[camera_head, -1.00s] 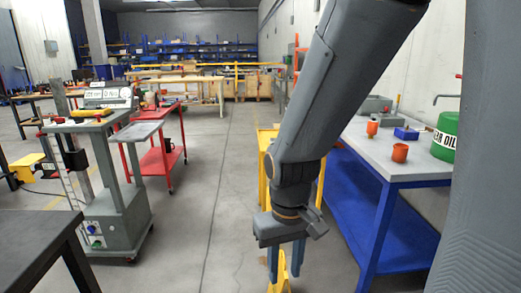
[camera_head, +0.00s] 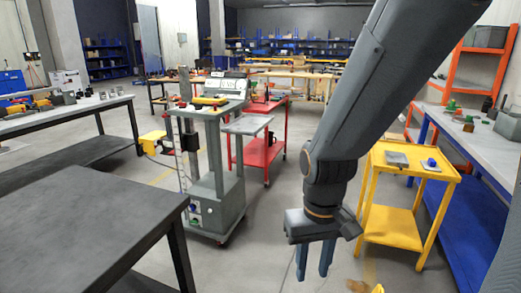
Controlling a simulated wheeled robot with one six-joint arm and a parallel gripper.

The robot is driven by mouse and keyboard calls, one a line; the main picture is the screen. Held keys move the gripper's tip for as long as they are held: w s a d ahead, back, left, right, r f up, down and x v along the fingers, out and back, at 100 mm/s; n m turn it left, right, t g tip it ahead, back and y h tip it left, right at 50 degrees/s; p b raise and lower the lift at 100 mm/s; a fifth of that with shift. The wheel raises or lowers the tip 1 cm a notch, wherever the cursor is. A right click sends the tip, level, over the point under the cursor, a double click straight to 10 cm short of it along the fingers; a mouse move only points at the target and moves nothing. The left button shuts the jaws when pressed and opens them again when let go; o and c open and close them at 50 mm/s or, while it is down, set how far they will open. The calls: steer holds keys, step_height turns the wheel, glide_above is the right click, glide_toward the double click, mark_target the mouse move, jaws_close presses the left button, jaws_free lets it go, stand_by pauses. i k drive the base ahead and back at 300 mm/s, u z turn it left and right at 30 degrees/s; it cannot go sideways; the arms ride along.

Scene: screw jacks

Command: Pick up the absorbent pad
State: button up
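My gripper (camera_head: 314,262) hangs pointing down over the floor, left of the yellow cart (camera_head: 411,185). Its two blue-grey fingers are apart with nothing between them. I cannot pick out the absorbent pad for certain. On the yellow cart's top lie a small grey item (camera_head: 396,158) and a flat pale piece (camera_head: 430,168) with a blue thing on it. Both are too small to identify, and my gripper is well apart from them.
A dark table (camera_head: 90,215) fills the near left. A grey wheeled stand (camera_head: 217,205) and a red cart (camera_head: 262,152) stand beyond it. A blue bench (camera_head: 470,225) is at the right. An orange-yellow object (camera_head: 363,287) is on the floor at the bottom edge.

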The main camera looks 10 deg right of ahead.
mark_target(431, 165)
steer(key=i, duration=2)
steer(key=z, duration=1.1)
steer(key=i, duration=1.3)
steer(key=z, duration=1.35)
steer(key=i, duration=0.35)
steer(key=z, duration=0.1)
